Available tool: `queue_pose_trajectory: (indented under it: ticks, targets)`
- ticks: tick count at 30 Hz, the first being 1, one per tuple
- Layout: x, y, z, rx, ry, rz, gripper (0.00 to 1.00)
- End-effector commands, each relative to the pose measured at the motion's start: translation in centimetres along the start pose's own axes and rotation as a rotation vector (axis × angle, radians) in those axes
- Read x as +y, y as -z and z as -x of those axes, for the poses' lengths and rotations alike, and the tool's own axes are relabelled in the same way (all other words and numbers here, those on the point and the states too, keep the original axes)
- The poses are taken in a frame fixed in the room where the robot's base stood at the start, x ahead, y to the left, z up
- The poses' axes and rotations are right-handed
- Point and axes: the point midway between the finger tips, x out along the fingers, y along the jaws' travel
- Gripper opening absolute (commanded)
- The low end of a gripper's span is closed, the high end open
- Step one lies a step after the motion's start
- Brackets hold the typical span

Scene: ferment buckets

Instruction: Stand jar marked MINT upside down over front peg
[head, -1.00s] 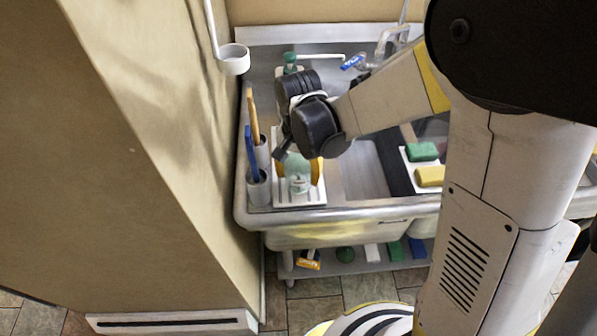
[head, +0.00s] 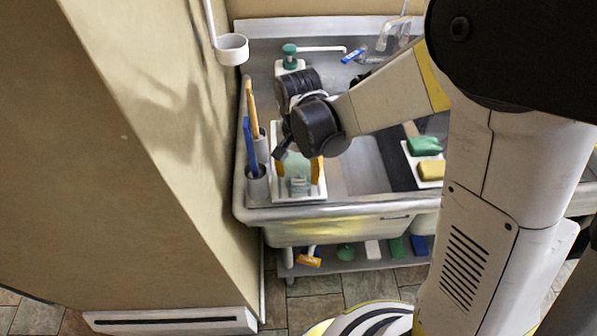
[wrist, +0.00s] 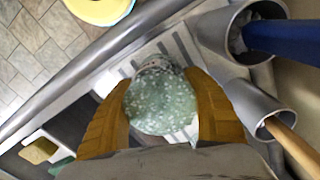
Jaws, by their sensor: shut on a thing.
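My gripper (head: 298,171) is shut on a pale green, speckled glass jar (head: 297,164), with one yellow finger on each side. The jar also shows between the fingers in the wrist view (wrist: 160,104). It is over the white ribbed drain rack (head: 313,193) at the left end of the sink. I cannot read a label on it or tell for sure which way up it is. I make out no peg; the jar and my gripper cover that part of the rack. I cannot tell whether the jar touches the rack.
Two grey cups (head: 257,187) with a blue-handled and a wooden-handled tool stand close left of the rack. A soap bottle (head: 290,58) is behind. The sink basin (head: 360,165) and a tray with green and yellow sponges (head: 425,146) lie right. A wall rises at left.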

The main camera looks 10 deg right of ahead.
Motion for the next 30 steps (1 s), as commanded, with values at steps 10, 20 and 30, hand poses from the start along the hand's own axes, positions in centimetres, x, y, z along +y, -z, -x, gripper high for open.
queue_pose_trajectory:
  ticks: [10,20,30]
  targets:
    - [0.00,0.01,-0.60,0.000,0.000,0.000,0.24]
    - [0.00,0.01,-0.78,0.000,0.000,0.000,0.86]
    - [0.00,0.01,-0.78,0.000,0.000,0.000,1.00]
